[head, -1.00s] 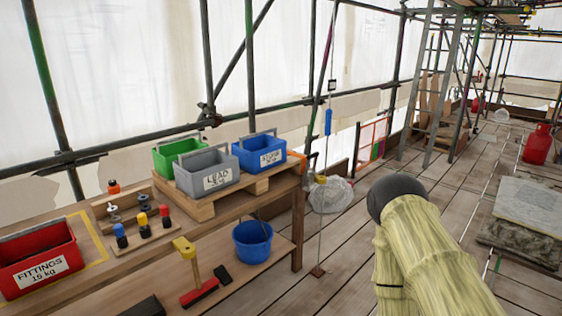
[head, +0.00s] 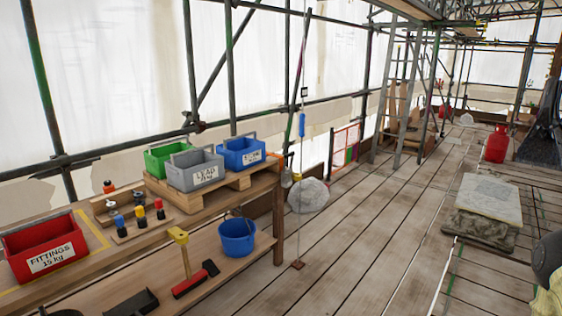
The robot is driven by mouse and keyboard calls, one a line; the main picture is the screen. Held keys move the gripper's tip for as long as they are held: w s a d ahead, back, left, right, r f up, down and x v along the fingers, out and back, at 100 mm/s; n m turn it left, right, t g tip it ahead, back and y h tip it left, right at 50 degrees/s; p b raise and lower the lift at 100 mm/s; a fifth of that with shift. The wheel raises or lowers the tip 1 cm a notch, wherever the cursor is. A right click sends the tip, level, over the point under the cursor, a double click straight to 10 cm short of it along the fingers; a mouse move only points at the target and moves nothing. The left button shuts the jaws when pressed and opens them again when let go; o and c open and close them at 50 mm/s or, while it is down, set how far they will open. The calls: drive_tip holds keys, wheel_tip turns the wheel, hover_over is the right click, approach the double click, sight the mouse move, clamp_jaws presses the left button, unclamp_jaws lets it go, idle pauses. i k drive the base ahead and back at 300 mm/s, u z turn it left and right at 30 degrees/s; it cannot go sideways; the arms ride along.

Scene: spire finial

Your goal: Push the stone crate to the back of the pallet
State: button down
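The stone crate (head: 230,157) is a blue open box with a grey handle and a white label only partly legible here. It stands upright on the right part of the wooden pallet (head: 240,181). The grey lead crate (head: 195,176) stands on the pallet to its left and nearer. A green crate (head: 157,163) stands farther left, partly hidden behind the grey one. My gripper is not recognisable in the head view. Only part of my arm, a dark joint and a yellow sleeve, shows at the lower right edge, well away from the pallet.
The pallet rests on a wooden bench. A red fittings crate (head: 45,250) and several capped bottles share the bench.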

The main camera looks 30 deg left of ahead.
sight(240, 153)
drive_tip(key=z, duration=0.15)
drive_tip(key=i, duration=1.3)
drive_tip(key=u, duration=0.25)
drive_tip(key=i, duration=1.45)
drive_tip(key=u, duration=1.6)
drive_tip(key=i, duration=0.95)
drive_tip(key=u, duration=0.8)
